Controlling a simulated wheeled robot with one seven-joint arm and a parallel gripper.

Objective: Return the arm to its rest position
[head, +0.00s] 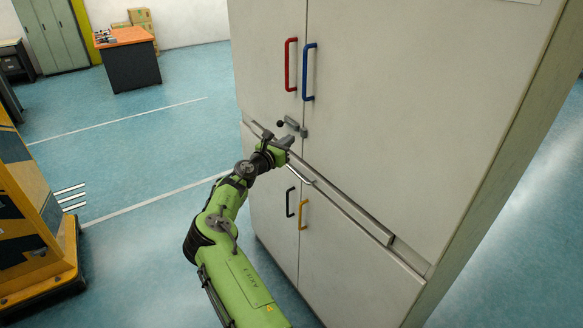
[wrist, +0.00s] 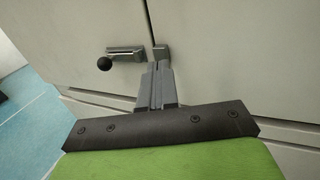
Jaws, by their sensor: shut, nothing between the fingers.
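My green arm reaches up from the bottom of the head view. My gripper (head: 289,140) is at the front of a tall white cabinet (head: 420,110), just below its latch. In the wrist view the two grey fingers of my gripper (wrist: 157,66) are together with nothing between them. The latch (head: 292,124) has a grey bar with a black ball knob, and it also shows in the wrist view (wrist: 125,53). A small metal catch (wrist: 162,53) sits beside it, just beyond the fingertips. I cannot tell whether the fingers touch it.
The upper doors have a red handle (head: 290,64) and a blue handle (head: 308,72). The lower doors have a black handle (head: 290,202) and a yellow handle (head: 303,214). A metal rail (head: 350,205) crosses the front. A yellow machine (head: 35,235) stands left, with open floor between.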

